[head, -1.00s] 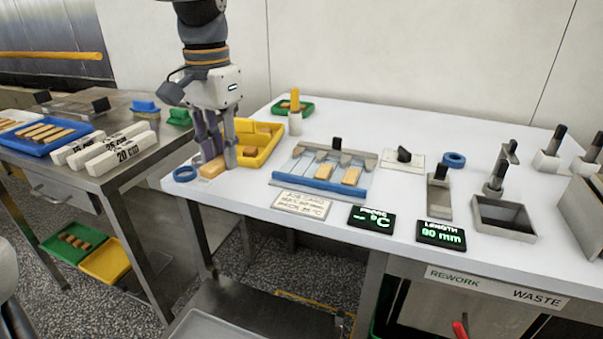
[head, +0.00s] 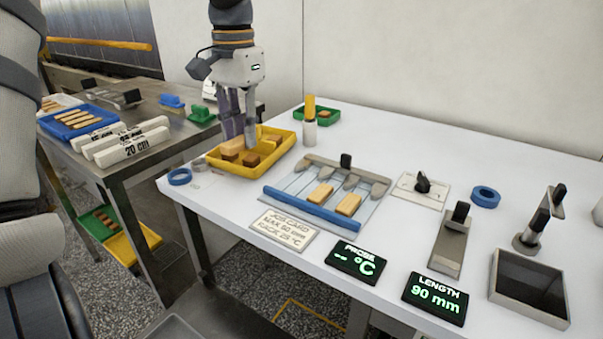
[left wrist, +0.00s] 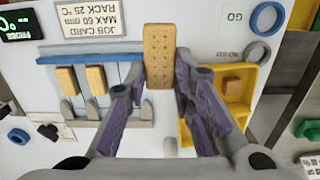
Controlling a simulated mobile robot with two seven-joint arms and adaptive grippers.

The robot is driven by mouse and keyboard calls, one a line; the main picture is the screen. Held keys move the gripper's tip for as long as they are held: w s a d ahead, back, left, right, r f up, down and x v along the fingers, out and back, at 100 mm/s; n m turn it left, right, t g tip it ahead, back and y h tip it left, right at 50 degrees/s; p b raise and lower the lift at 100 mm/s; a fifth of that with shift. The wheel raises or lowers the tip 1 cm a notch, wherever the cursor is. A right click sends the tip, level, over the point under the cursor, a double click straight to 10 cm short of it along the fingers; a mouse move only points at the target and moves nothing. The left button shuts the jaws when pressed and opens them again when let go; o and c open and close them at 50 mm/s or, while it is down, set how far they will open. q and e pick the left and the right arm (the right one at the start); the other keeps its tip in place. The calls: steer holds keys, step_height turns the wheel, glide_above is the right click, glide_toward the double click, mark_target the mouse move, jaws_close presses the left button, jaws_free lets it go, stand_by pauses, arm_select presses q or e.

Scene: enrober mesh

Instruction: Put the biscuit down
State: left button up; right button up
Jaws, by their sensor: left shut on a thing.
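A pale golden biscuit (head: 231,149) is in my left gripper (head: 239,143). The left wrist view shows this biscuit (left wrist: 159,58) upright in the picture between the two fingertips (left wrist: 162,80), which are shut on it. In the head view the gripper and biscuit overlap the yellow tray (head: 239,172); I cannot tell how high the biscuit is. In the left wrist view the yellow tray (left wrist: 244,116) lies to the right of the biscuit, with a brown biscuit (left wrist: 231,84) in it. My right gripper is out of view.
A rack with a blue front bar (head: 310,210) holds two pale biscuits. A job card (head: 284,229), probe display (head: 356,262) and length display (head: 435,298) line the front. A blue ring (head: 180,177) lies left of the tray. A green tray (head: 322,116) stands behind. White table shows between these.

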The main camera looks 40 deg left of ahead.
arm_select(q)
glide_toward(298, 185)
steer(key=shift+s+a+f, duration=0.2)
steer(key=shift+s+a, duration=0.05)
steer(key=shift+s, duration=0.25)
steer(key=shift+s+a+f, duration=0.25)
steer(key=shift+s, duration=0.3)
steer(key=shift+w+d+f, duration=0.1)
steer(key=shift+w+f, duration=0.1)
steer(key=shift+f, duration=0.15)
steer(key=f, duration=0.1)
steer(key=w+f, duration=0.1)
steer(key=f, duration=0.1)
steer(key=d+f+b, duration=0.1)
steer(key=f, duration=0.1)
steer(key=shift+w+f, duration=0.2)
steer(key=shift+r, duration=0.2)
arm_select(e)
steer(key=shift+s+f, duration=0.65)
arm_select(q)
steer(key=shift+f, duration=0.1)
steer(key=o, duration=0.9)
